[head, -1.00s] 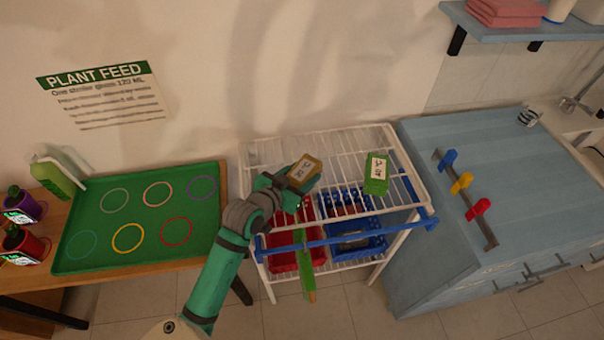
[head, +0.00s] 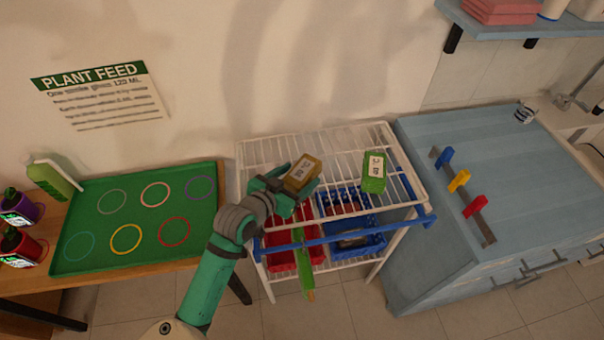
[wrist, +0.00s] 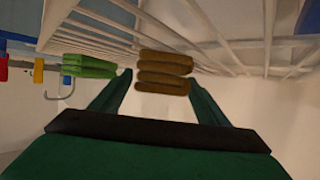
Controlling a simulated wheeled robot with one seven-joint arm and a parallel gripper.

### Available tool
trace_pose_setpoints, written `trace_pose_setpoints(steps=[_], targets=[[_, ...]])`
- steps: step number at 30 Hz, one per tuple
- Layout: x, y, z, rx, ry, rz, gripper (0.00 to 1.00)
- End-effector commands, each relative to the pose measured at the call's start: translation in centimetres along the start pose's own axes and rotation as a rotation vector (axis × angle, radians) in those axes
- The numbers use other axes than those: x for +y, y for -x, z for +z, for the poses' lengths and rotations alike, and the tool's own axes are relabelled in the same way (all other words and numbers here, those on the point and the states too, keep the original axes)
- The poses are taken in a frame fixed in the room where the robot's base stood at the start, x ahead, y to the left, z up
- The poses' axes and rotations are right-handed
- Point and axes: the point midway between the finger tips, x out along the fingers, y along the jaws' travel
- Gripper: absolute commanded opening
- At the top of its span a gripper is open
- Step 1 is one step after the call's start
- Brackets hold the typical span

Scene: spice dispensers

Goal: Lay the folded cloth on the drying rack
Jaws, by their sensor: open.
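A brown folded cloth (head: 303,174) with a pale label lies at the upper shelf of the white wire drying rack (head: 262,150), left of its middle. In the wrist view the brown cloth (wrist: 164,72) shows as stacked folds close against the rack bars (wrist: 215,45). My gripper (head: 295,188) is open, with its fingertips on either side of the cloth's near end. Whether a finger touches the cloth, I cannot tell. A green folded cloth (head: 374,172) with a label lies on the rack to the right; it also shows in the wrist view (wrist: 90,66).
Red (head: 280,256) and blue (head: 358,240) baskets sit below the rack's top, behind a blue front bar (head: 340,231). A green tray (head: 100,262) stands left. A blue cabinet (head: 440,240) with coloured hooks (head: 459,180) stands right.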

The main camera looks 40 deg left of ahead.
Motion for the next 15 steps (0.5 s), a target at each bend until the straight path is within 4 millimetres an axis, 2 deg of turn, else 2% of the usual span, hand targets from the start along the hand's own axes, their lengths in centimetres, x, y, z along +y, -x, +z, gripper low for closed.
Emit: trace_pose_setpoints(steps=[9,15], targets=[[-0.1,5.5,0.0,0.000,-0.001,-0.004,0.69],[-0.1,8.2,0.0,0.000,-0.001,-0.003,0.69]])
